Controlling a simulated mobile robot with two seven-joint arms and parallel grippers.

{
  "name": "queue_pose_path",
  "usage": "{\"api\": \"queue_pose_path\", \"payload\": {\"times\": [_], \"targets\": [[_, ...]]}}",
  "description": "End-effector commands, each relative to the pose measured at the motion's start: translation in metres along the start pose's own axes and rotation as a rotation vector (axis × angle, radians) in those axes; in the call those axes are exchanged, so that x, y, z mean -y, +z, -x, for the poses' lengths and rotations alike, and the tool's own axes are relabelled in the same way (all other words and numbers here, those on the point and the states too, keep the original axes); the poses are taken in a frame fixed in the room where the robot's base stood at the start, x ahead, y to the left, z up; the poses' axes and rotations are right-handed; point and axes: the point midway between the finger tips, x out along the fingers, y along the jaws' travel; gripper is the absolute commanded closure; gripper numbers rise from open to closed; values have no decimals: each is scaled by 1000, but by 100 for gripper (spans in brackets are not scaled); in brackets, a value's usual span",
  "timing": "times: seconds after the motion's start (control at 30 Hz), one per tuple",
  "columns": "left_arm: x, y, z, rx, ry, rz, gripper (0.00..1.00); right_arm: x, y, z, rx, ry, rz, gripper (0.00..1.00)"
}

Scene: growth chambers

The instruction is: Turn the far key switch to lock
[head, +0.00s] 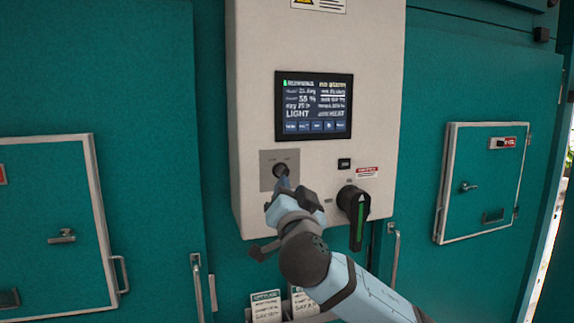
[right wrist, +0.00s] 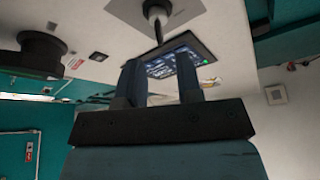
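One key switch (head: 280,170) shows on a square grey plate (head: 266,182) at the lower left of the beige control box. Its key position cannot be read. My right gripper (head: 284,186) is just in front of it and hides its lower part. In the right wrist view the key switch (right wrist: 157,12) is a dark round collar with a thin key pointing toward the gap between my fingers. My right gripper (right wrist: 160,78) is open, one finger either side of the gap, with no clear contact on the key. My left gripper is not in view.
A screen (head: 313,105) sits above the switch. A black rotary handle with a green stripe (head: 357,218) sticks out to the right, near my right arm. Teal chamber doors with handles flank the box (head: 245,60).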

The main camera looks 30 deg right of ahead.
Motion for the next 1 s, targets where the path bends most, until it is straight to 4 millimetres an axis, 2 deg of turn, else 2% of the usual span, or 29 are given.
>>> {"api": "queue_pose_path", "payload": {"times": [0.03,0.1,0.3,0.5,0.77,0.9,1.0], "targets": [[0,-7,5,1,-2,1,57,2,-5,-14,-3,2,5,67],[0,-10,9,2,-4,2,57,2,-4,-28,-2,1,5,67],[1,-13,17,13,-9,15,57,1,-2,-57,0,1,2,67],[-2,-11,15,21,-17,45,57,0,0,-67,1,1,1,67],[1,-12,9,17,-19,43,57,0,1,-68,1,0,0,67],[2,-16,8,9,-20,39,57,0,0,-68,1,0,0,98],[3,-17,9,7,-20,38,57,0,1,-68,1,0,1,98]]}}
